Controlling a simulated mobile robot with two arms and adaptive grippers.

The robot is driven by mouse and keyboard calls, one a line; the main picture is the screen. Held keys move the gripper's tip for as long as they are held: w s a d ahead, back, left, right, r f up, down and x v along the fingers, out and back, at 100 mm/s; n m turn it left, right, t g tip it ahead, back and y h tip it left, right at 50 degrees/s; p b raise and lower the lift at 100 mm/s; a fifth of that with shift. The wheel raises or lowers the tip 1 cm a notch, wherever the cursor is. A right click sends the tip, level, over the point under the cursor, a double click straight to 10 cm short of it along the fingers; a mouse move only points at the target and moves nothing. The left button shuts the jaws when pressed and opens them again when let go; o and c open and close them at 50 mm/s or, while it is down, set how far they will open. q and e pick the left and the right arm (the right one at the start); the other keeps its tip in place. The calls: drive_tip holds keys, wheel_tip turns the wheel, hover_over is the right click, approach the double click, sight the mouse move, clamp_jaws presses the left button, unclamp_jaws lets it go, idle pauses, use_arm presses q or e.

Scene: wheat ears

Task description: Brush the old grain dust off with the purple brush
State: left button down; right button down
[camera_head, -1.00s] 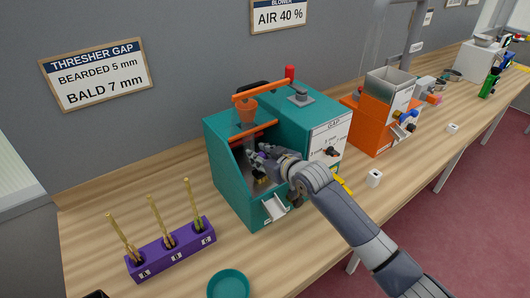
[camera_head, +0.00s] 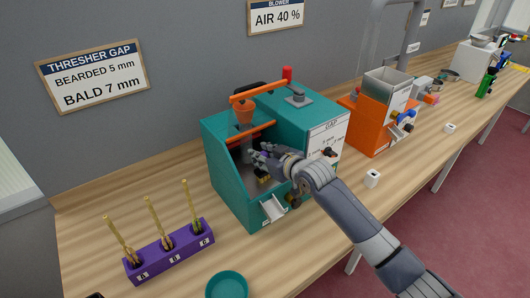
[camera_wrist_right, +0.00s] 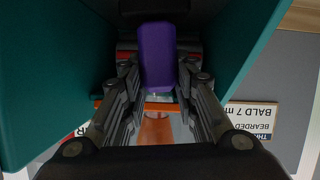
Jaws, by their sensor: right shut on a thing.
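My right gripper (camera_head: 262,160) reaches into the open front of the teal thresher (camera_head: 228,186). It is shut on the purple brush (camera_wrist_right: 157,56), which shows between the fingers in the right wrist view. The teal walls stand on both sides of the gripper in the wrist view. The brush's bristles and any grain dust are hidden or too small to tell. My left gripper is not in view.
A purple rack (camera_head: 170,256) with wheat ears and a teal dish (camera_head: 227,285) stand in front on the left. An orange machine (camera_head: 372,127) stands to the right of the thresher. A small white block (camera_head: 372,178) lies on the wooden bench (camera_head: 100,205).

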drive_tip(key=shift+r, duration=0.1)
drive_tip(key=shift+r, duration=4.4)
drive_tip(key=shift+s+f, duration=0.1)
drive_tip(key=shift+s+d+f+b, duration=0.15)
drive_tip(key=shift+s+f+b, duration=0.1)
drive_tip(key=shift+b, duration=0.25)
drive_tip(key=s+d+f+m+t+h+b, duration=0.1)
drive_tip(key=s+d+f+m+h+b, duration=0.1)
drive_tip(key=s+d+b, duration=0.4)
drive_tip(key=s+d+f+m+t+h+b, duration=0.1)
drive_tip(key=s+d+f+m+h+b, duration=0.2)
drive_tip(key=s+d+b, duration=0.4)
drive_tip(key=s+d+m+h, duration=0.1)
drive_tip(key=s+d+h, duration=0.1)
drive_tip(key=s+d, duration=0.3)
drive_tip(key=shift+s+d+f+m+b, duration=0.2)
drive_tip(key=shift+s+d+m+b, duration=0.15)
drive_tip(key=shift+d, duration=0.35)
